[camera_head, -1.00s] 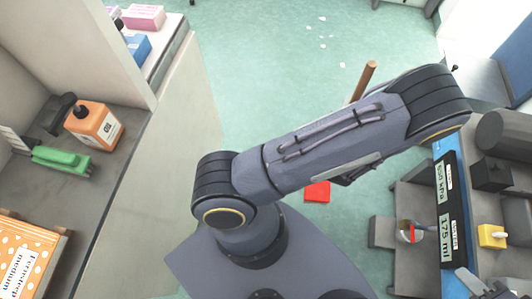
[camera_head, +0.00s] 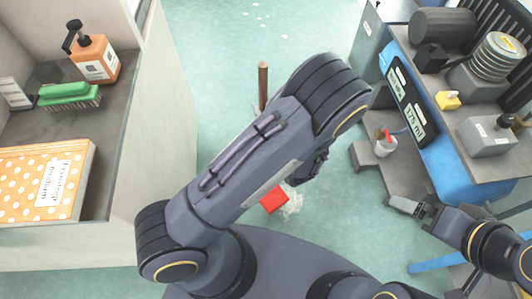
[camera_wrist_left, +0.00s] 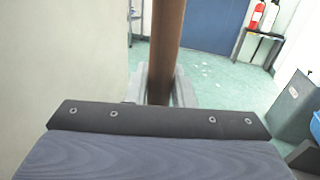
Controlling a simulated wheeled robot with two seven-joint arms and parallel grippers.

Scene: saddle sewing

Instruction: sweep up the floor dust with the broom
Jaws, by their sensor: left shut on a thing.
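The broom has a brown wooden handle (camera_head: 263,86) standing near upright, and a red head (camera_head: 273,201) with pale bristles low over the floor. My left arm covers the middle of the broom in the head view. In the left wrist view the handle (camera_wrist_left: 166,50) stands between the fingers of my left gripper (camera_wrist_left: 160,88), which is shut on it. White dust flecks (camera_head: 264,15) lie on the green floor beyond the broom; they also show in the left wrist view (camera_wrist_left: 205,70). My right gripper (camera_head: 410,207) hangs at the right, low beside the workbench; its finger gap is unclear.
A blue-edged bench (camera_head: 440,180) with machines is at right. Fire extinguishers (camera_wrist_left: 257,15) stand far back.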

